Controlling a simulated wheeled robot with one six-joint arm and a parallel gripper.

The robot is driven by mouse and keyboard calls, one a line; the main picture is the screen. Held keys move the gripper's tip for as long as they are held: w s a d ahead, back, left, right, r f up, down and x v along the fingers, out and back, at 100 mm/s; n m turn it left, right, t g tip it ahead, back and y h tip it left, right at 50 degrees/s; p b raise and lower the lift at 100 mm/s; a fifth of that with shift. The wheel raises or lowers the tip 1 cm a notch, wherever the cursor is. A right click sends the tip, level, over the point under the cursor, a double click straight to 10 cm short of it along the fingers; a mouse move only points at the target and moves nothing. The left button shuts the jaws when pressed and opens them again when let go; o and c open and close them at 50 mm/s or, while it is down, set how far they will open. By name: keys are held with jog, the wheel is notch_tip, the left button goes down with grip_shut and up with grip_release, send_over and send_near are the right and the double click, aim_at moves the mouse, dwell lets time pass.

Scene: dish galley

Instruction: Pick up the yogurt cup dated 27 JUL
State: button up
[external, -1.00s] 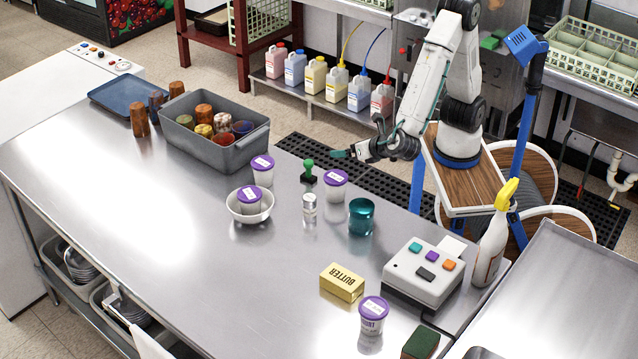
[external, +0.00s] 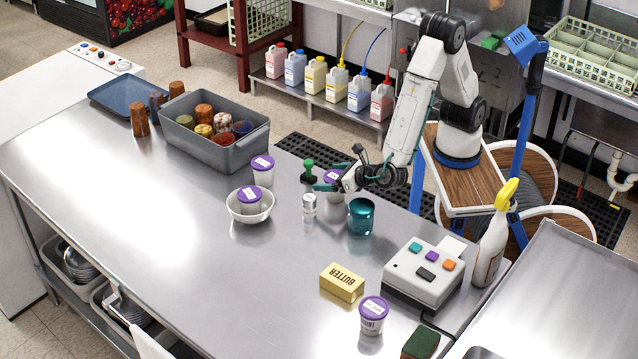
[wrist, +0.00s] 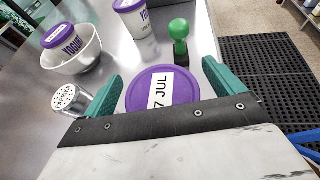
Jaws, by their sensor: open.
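A yogurt cup with a purple lid (wrist: 158,90) lies between my open fingers in the wrist view; its lid label reads "7 JUL", with the front of the date cut off by my gripper. In the external view this cup (external: 331,177) is partly hidden behind my gripper (external: 330,182). My gripper's green fingers (wrist: 160,88) stand open on either side of the lid. A second yogurt cup (external: 262,170) stands at the back left. A third yogurt cup (external: 249,199) sits in a white bowl (external: 264,215). A fourth yogurt cup (external: 373,316) stands at the front; its date is unreadable.
A green-handled stamp (wrist: 181,38) stands just beyond the cup. A small shaker (external: 309,205) and a teal cup (external: 361,217) stand nearby. A butter block (external: 341,283), a button box (external: 424,272) and a grey bin (external: 215,150) are farther off.

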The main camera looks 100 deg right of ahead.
jog(key=c, duration=1.2)
